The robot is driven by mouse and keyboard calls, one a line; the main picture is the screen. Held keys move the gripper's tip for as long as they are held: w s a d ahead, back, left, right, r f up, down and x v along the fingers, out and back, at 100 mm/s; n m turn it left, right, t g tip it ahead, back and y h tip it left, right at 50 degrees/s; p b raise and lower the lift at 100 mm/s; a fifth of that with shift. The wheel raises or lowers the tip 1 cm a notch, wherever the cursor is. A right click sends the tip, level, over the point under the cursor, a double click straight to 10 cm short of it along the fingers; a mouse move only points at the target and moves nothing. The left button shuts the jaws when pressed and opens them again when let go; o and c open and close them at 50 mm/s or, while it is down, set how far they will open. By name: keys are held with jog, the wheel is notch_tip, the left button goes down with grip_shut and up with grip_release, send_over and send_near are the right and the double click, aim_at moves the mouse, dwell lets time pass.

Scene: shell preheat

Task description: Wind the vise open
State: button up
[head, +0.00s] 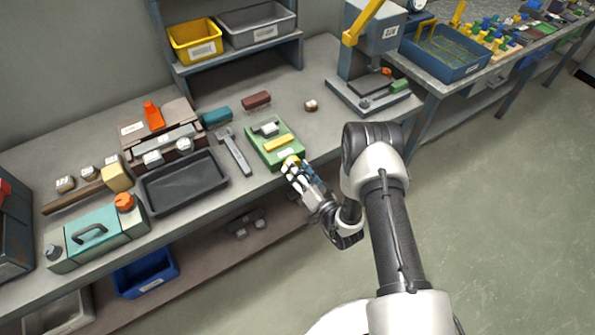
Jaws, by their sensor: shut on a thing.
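What looks like the vise (262,150) is a low green body on the workbench with a yellow bar across it and a small grey-and-white block near its back. My gripper (291,166) is at its front end, by the bench's front edge. It is shut on a small yellow part there, which appears to be the vise handle (291,159). The fingers hide most of this part, and the gap between the vise jaws is too small to read.
A grey bar tool (234,151) and a black tray (184,182) lie left of the vise. Teal (216,116) and brown (256,100) blocks lie behind it. A press (372,60) stands at the back right. The bench right of the vise is mostly clear.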

jog(key=n+b, duration=0.1)
jog(key=n, duration=0.3)
jog(key=shift+n, duration=0.3)
dwell(0.5)
jog(key=o, duration=1.1)
jog(key=shift+c, duration=0.2)
notch_tip(320, 180, up, 10)
